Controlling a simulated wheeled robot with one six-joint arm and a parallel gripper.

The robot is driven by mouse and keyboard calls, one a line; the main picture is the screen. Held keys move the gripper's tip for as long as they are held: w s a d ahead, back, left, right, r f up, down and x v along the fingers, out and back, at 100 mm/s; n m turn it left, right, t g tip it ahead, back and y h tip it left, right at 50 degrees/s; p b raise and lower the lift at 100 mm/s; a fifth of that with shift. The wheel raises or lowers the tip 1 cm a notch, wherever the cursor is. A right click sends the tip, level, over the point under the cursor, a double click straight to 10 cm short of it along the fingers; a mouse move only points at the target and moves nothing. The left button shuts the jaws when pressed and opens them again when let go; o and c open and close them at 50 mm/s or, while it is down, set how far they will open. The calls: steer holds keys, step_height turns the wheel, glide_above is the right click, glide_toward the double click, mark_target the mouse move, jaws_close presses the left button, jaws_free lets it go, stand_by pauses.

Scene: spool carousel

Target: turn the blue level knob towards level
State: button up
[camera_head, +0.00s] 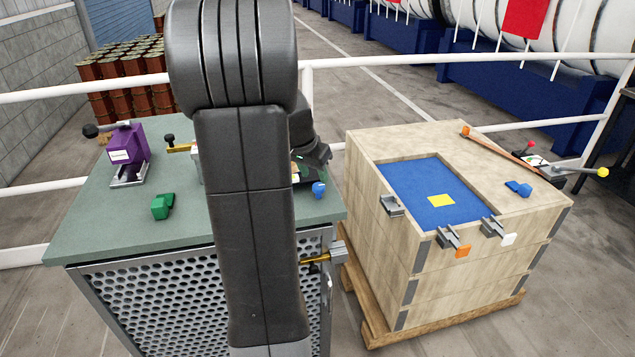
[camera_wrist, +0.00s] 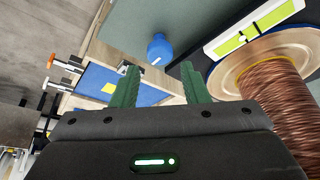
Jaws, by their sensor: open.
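The blue level knob (camera_wrist: 159,48) shows in the wrist view just beyond and between my fingertips, with a small white mark on it. It also shows in the head view (camera_head: 318,189) at the right edge of the green bench top. My gripper (camera_wrist: 160,78) is open, its two green fingers apart with nothing between them, and the knob looks clear of both. A level vial (camera_wrist: 255,29), yellow-green in a white housing, lies right of the knob; I cannot tell its exact bubble position. In the head view my arm hides the level and most of the gripper.
A spool of copper wire (camera_wrist: 278,95) stands close right of my gripper. A wooden crate (camera_head: 355,190) with a blue recess stands right of the bench (camera_head: 95,215). A purple device (camera_head: 127,148) and a green block (camera_head: 161,207) are at the bench's left. White rails run behind.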

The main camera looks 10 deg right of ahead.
mark_target(318, 186)
steer(key=shift+x, duration=2.7)
steer(key=c, duration=0.7)
